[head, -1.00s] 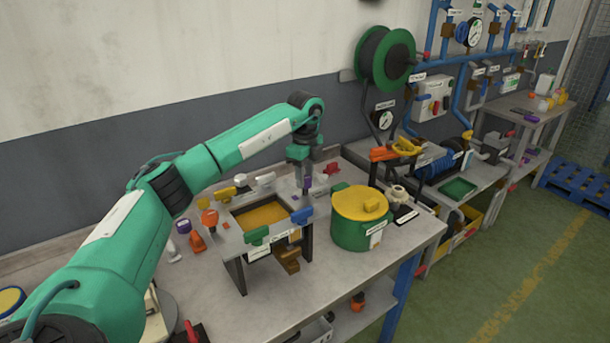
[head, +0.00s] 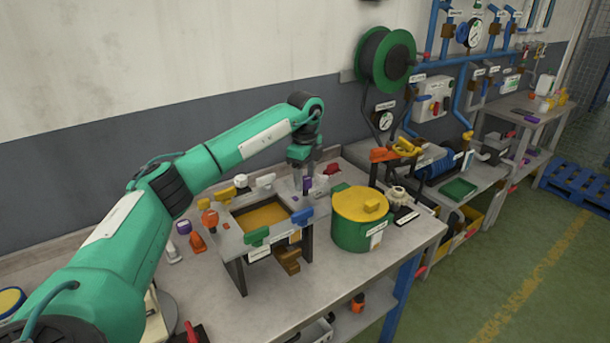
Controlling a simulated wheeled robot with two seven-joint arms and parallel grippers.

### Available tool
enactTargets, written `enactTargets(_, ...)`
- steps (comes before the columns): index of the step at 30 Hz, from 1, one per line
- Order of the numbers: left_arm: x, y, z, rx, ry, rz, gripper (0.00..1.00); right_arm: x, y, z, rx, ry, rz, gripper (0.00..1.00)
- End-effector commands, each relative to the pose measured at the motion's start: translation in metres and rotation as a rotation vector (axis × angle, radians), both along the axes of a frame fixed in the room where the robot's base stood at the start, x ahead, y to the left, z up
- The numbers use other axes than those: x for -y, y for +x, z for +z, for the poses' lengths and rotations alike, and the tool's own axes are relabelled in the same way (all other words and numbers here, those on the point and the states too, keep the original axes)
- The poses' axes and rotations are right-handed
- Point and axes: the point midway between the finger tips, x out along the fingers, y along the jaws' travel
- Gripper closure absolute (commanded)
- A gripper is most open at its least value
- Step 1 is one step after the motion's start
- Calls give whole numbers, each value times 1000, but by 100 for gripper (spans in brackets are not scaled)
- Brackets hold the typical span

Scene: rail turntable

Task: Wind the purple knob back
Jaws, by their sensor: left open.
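A small purple knob (head: 307,184) shows at the back right corner of the raised frame on the bench. My left arm reaches over from the left, and its gripper (head: 302,182) points down at the purple knob. The gripper is open, its fingers at or right beside the knob. The fingertips are small and partly merge with the things around them, so I cannot tell whether they touch it. My right gripper is out of view.
The raised frame (head: 238,241) has an orange-yellow panel and several coloured knobs around its rim. A green pot (head: 350,236) with a yellow lid stands close on its right. A hose reel (head: 387,58) hangs behind. The bench front is mostly clear.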

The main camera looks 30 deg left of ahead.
Motion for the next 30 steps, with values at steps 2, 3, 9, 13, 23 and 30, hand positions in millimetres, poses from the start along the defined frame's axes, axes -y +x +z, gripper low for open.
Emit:
enactTargets(2,0,0,1,0,0,-1,45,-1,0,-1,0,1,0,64)
enactTargets(3,0,0,2,0,0,-1,45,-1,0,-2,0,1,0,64)
enactTargets(9,0,0,29,3,-1,-1,45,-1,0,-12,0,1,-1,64)
enactTargets(13,0,0,59,4,-2,-1,45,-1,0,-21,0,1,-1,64)
enactTargets(23,-1,0,123,2,1,0,45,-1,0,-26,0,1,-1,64)
enactTargets(30,-1,0,137,1,1,0,45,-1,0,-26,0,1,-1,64)
